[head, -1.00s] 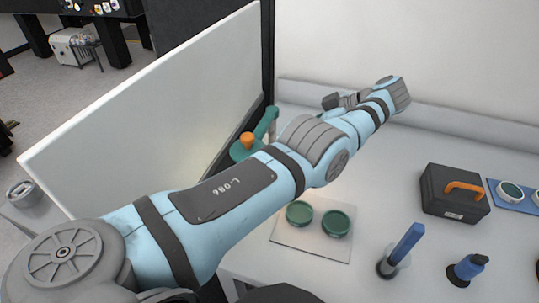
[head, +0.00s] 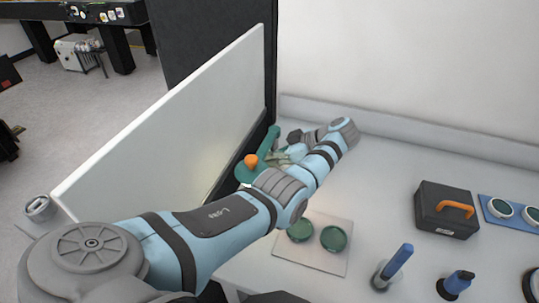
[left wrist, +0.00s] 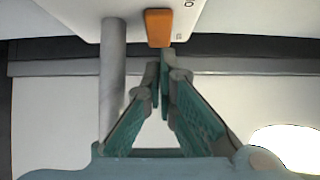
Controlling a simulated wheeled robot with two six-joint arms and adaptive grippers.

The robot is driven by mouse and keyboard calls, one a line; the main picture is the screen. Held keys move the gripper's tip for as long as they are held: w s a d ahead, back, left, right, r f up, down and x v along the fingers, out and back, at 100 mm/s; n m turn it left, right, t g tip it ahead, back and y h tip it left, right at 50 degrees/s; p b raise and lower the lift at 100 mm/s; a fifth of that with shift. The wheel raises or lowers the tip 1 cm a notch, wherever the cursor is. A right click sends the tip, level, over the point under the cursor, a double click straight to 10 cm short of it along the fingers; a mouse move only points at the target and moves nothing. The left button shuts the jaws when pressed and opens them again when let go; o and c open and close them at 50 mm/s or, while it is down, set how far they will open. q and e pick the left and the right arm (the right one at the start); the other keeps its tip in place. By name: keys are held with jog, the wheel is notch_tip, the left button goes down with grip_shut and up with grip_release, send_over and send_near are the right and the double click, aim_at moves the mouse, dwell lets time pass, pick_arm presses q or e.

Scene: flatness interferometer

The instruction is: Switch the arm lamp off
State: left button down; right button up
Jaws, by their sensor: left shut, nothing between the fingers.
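In the head view, a green jointed fixture with an orange knob (head: 251,161) stands beside the white panel; a warm glow lies on the panel next to it. I take it for the arm lamp. My left gripper (head: 284,155) is close to its right side, partly hidden by my wrist. In the left wrist view, the left gripper (left wrist: 164,66) is shut and empty. Its tips are just below an orange block (left wrist: 158,27), likely the switch, on a pale body. I cannot tell whether they touch. My right gripper is out of view.
A grey post (left wrist: 112,85) stands left of the fingers in the left wrist view. The white panel (head: 165,125) rises along the bench's left. Green round pieces (head: 333,239) lie on a pale plate below my arm. A black case (head: 440,215) stands right. The back bench is clear.

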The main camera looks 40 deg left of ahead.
pick_arm(q)
jog(key=shift+s+a+f, duration=0.1)
jog(key=shift+a+f, duration=0.05)
jog(key=shift+f, duration=0.05)
jog(key=shift+a+r+h+p, duration=0.15)
jog(key=shift+h+p, duration=0.25)
jog(key=shift+p, duration=0.55)
jog(key=shift+f+b, duration=0.35)
